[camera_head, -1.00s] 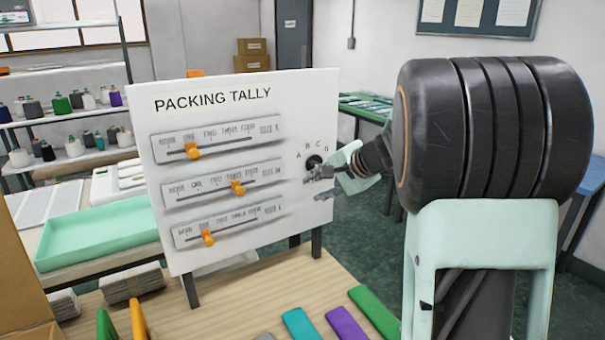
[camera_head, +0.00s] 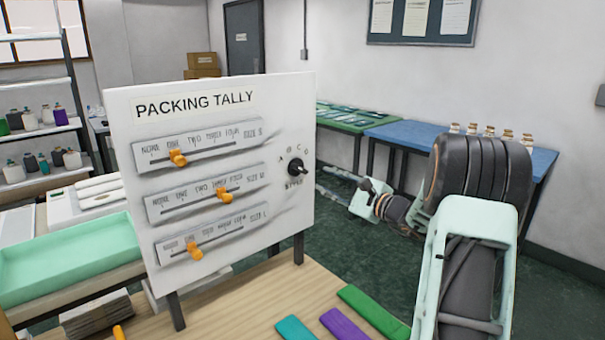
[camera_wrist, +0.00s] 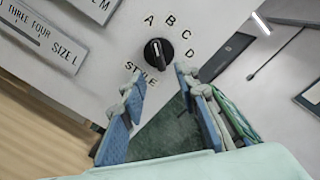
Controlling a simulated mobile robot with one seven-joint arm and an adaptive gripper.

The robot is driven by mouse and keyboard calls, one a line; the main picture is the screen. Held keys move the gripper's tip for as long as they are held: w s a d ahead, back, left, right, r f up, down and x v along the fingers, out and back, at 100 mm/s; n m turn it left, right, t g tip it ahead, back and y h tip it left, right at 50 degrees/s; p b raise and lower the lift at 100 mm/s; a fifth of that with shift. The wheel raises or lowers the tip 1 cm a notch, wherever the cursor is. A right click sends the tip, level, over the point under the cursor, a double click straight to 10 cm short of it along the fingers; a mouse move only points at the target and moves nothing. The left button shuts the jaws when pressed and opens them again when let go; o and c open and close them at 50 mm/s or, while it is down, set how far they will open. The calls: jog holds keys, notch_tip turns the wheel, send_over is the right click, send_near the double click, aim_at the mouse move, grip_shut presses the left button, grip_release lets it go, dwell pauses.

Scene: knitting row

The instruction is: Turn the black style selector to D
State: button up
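The black style selector (camera_head: 297,167) is a round knob at the right side of the white PACKING TALLY board (camera_head: 290,110). In the wrist view the selector (camera_wrist: 158,52) shows whole, with letters A, B, C and D around it and STYLE beside it. Its pale mark appears to run toward A, but it is small. My gripper (camera_wrist: 160,80) is open and empty, its blue-padded fingers spread below the selector in that view and apart from it. In the head view my gripper (camera_head: 345,188) is right of the board, clear of the knob.
Orange sliders (camera_head: 224,195) sit in three rows left of the selector. The board stands on a wooden table (camera_head: 235,300) with coloured strips (camera_head: 345,325) in front. A blue table (camera_head: 400,135) and a green table (camera_head: 340,117) stand behind.

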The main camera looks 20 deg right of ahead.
aim_at(303, 171)
jog(key=p+x, duration=0.1)
jog(key=x, duration=0.9)
grip_shut()
